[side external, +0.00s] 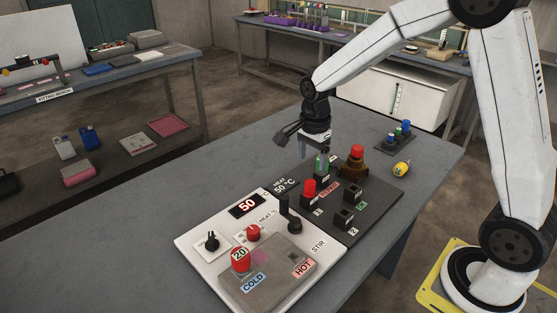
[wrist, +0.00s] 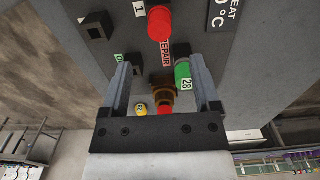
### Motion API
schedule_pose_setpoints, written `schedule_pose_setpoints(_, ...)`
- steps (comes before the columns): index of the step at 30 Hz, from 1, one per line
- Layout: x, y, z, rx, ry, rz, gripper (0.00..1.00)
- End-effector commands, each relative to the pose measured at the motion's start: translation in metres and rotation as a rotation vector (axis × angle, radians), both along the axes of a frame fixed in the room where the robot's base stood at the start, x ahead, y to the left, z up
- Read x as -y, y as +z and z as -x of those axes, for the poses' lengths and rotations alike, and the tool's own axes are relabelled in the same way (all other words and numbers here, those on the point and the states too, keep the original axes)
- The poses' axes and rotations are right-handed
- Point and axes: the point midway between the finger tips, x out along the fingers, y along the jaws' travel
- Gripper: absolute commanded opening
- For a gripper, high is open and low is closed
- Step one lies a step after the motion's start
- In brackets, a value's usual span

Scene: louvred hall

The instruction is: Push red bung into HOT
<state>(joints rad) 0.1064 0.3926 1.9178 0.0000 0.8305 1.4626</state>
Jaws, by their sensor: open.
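A red, bung-like piece (side external: 310,188) stands upright in a dark board's near left part; the wrist view shows a red piece (wrist: 160,24) beside the REPAIR label. Another red piece marked 20 (side external: 241,261) stands by the COLD label (side external: 254,282). A third red top (side external: 357,152) sits on a brown vessel. I cannot tell which is the task's bung. The HOT label (side external: 302,268) is on the grey plate's right side, with nothing standing on it. My gripper (side external: 317,153) is open, pointing down above the board near a green piece (side external: 322,165). It shows empty in the wrist view (wrist: 160,67).
The white panel (side external: 187,241) carries a display reading 50 and several knobs. Black square holders (side external: 345,218) stand on the board's right. A yellow piece (side external: 401,169) and a small rack with blue and green tops (side external: 392,142) lie beyond. The table's left is clear.

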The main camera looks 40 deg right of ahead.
Motion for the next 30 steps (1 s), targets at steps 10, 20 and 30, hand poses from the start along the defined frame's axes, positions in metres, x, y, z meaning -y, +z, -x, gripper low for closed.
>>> schedule_pose_setpoints(10, 0.000, -0.031, 0.001, -0.004, -0.001, 0.000, 0.79)
schedule_pose_setpoints(20, 0.000, -0.063, 0.001, -0.003, -0.001, 0.000, 0.79)
schedule_pose_setpoints(30, 0.000, -0.087, 0.000, -0.001, -0.001, 0.000, 0.79)
